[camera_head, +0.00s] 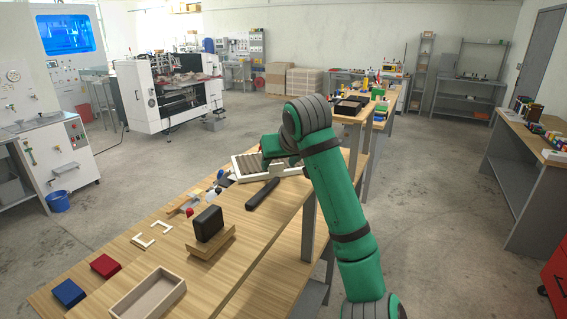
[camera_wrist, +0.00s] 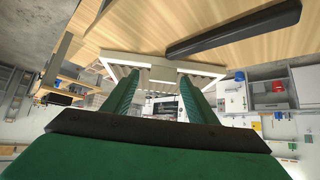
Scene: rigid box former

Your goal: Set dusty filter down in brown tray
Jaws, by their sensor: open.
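The dusty filter, a white-framed panel with grey pleats (camera_head: 249,166), is at the far end of the near wooden bench. My gripper (camera_head: 277,153) is at the filter's right end, partly hidden by my own arm. In the wrist view my two green fingers (camera_wrist: 160,77) are apart, pointing at the filter (camera_wrist: 165,62), with a small pale piece of it between the tips. I cannot tell whether the fingers touch it. A dark brown tray (camera_head: 349,107) stands on the farther bench, behind my arm.
A long black bar (camera_head: 262,194) lies beside the filter. A black block (camera_head: 208,223) stands on a wooden base. A pale wooden tray (camera_head: 126,309), red (camera_head: 105,266) and blue (camera_head: 69,293) pieces are at the front. Small tools lie left of the filter.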

